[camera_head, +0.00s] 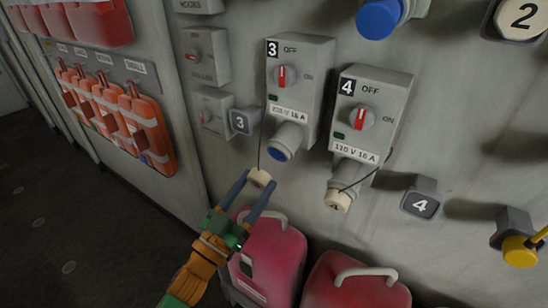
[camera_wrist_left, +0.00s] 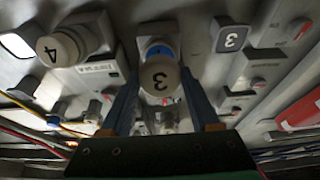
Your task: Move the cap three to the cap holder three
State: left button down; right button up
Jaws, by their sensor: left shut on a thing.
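Cap three (camera_head: 259,177), a cream cap on a thin dark cord, is held between the fingertips of my left gripper (camera_head: 252,184), which is shut on it. In the left wrist view, cap three (camera_wrist_left: 159,78) shows its black 3 between the blue fingers, in front of the blue-ringed socket. In the head view, the uncovered socket three (camera_head: 284,142) with its blue face is just above and right of the cap, apart from it. Cap holder three (camera_head: 240,121), a dark square marked 3, sticks out of the wall above and left of the cap; it also shows in the wrist view (camera_wrist_left: 231,36). My right gripper is not in view.
Socket box three (camera_head: 309,62) and box four (camera_head: 373,85) stick out from the wall. Cap four (camera_head: 338,200) covers its socket, beside cap holder four (camera_head: 421,204). Red canisters (camera_head: 275,253) stand below. A yellow cap (camera_head: 520,251) is at right.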

pick_arm(q)
jog(key=shift+s+a+f, duration=0.1)
jog(key=shift+s+a, duration=0.05)
jog(key=shift+s, duration=0.15)
